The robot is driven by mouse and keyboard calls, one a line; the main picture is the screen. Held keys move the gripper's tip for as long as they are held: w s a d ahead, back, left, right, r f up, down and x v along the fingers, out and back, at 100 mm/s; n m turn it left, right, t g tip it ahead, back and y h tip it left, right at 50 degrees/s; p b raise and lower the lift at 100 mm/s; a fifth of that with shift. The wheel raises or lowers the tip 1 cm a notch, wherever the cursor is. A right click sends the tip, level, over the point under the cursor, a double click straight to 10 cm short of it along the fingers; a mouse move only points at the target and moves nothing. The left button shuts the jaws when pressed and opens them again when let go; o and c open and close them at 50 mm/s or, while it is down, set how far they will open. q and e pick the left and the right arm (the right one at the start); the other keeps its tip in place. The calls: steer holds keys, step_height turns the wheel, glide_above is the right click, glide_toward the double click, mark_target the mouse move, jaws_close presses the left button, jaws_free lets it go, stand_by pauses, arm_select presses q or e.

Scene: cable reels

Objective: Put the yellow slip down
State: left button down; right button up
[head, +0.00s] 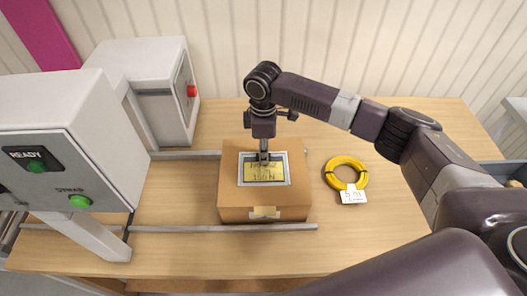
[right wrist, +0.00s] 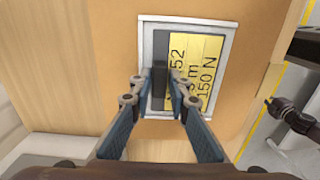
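The yellow slip (head: 265,171) lies in or just above a pale frame (head: 241,180) on top of a cardboard box (head: 230,206). In the right wrist view the slip (right wrist: 195,70) shows black print, including "52" and "150 N", and sits a little askew within the frame (right wrist: 232,50). A dark upright tab (right wrist: 160,88) stands at its edge. My right gripper (head: 264,158) points down over the slip. In the right wrist view its fingertips (right wrist: 158,92) are on either side of the tab; whether they press on it is unclear. My left gripper is out of view.
A yellow cable coil (head: 344,172) with a white tag (head: 353,195) lies right of the box. Grey rails (head: 215,228) run along the box's front and back. A grey machine (head: 60,135) with green buttons stands at the left. The table's right front is clear.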

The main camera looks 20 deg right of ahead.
steer(key=shift+o, duration=1.2)
steer(key=shift+w+r+b, duration=0.1)
steer(key=shift+r+b, duration=0.2)
steer(key=shift+r, duration=0.25)
step_height(320, 180, up, 11)
steer(key=b, duration=0.3)
steer(key=shift+b, duration=0.35)
